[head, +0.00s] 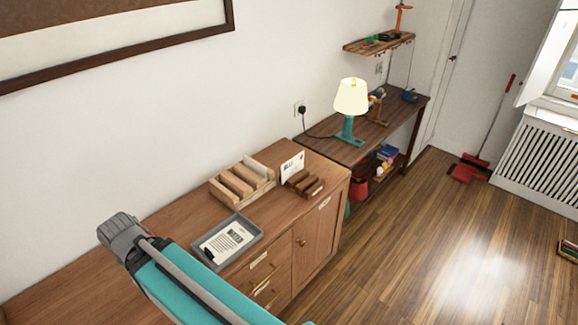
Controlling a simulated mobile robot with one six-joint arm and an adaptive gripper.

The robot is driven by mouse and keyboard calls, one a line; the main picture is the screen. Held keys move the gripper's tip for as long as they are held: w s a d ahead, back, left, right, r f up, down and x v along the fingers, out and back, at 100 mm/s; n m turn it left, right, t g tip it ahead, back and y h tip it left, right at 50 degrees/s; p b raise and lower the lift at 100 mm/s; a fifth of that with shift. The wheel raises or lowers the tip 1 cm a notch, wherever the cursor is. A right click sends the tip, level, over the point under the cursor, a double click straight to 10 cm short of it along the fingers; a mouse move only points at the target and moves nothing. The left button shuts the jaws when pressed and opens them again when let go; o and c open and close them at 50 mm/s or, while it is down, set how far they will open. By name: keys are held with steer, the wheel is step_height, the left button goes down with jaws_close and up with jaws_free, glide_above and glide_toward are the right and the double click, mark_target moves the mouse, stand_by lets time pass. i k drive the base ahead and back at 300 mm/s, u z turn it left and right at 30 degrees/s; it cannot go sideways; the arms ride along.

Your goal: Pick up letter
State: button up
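A white envelope-like letter (292,166) with dark print and a small red mark stands upright in a dark wooden holder (304,184) on the wooden cabinet. A white printed sheet (225,241) with a bold heading lies in a grey tray (256,236) nearer to me on the same cabinet top. A small dark item lies at the sheet's lower left. My teal arm with its grey joint crosses the lower left, in front of the cabinet top and close to the tray. My gripper is not in view.
A pale slatted wooden rack (240,182) stands against the wall, left of the holder. A lit lamp (350,98) with a teal base stands on the desk (375,135) beyond. The wooden floor (440,250) to the right is mostly clear.

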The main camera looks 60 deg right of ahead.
mark_target(296, 164)
steer(key=z, duration=0.1)
steer(key=k, duration=1.15)
steer(key=z, duration=1.25)
steer(key=i, duration=0.5)
steer(key=u, duration=0.05)
